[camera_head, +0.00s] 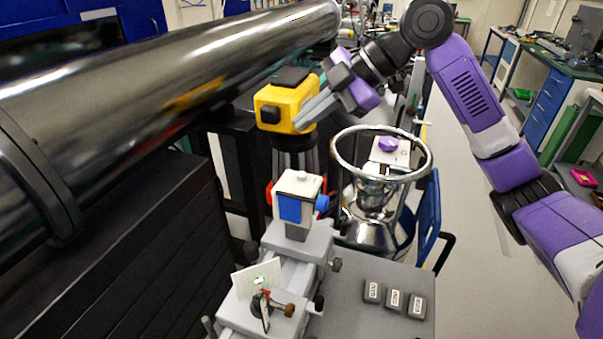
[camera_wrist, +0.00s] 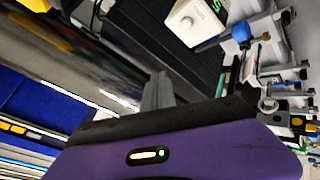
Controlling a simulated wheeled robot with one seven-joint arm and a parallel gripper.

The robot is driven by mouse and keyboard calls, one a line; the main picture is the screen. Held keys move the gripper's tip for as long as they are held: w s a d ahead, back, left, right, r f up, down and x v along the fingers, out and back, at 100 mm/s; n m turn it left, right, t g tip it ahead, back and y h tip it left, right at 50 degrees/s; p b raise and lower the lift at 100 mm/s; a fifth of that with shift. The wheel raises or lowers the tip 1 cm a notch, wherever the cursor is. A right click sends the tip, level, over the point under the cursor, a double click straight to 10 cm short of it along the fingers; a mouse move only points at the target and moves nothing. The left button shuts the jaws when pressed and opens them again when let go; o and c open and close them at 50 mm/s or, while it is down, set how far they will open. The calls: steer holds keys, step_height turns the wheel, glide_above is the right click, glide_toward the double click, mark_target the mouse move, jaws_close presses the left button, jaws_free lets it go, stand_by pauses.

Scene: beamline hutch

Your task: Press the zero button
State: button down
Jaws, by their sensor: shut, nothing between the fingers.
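A white box (camera_head: 297,186) with a small pinkish button (camera_head: 301,176) on top and a blue front stands on a grey stage in the middle. In the wrist view, what looks like the same white box (camera_wrist: 205,18) shows at the top, with a round button (camera_wrist: 187,23) and a label too small to read surely. Three dark keys (camera_head: 395,301) with small labels lie on the grey plate at the lower right. My gripper (camera_head: 302,118) is shut and empty, above and behind the white box, apart from it. Its fingers overlap the yellow box in the picture.
A yellow box (camera_head: 282,105) stands behind the white box. A long shiny dark tube (camera_head: 180,80) crosses the upper left. A metal ring vessel (camera_head: 380,185) stands at right. A small card (camera_head: 256,279) and lens mount sit at the front. The grey plate (camera_head: 350,322) is bare around the keys.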

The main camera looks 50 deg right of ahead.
mark_target(306, 174)
steer(key=shift+f+b, duration=2.95)
steer(key=shift+f, duration=1.35)
steer(key=shift+f, duration=0.15)
steer(key=shift+f+b, duration=0.3)
steer(key=shift+b, duration=0.1)
steer(key=shift+f+b, duration=0.35)
steer(key=shift+f, duration=0.1)
steer(key=shift+r, duration=0.15)
steer(key=shift+r+p, duration=0.6)
steer(key=shift+r, duration=0.15)
steer(key=shift+r+p, duration=1.75)
steer(key=shift+r, duration=0.8)
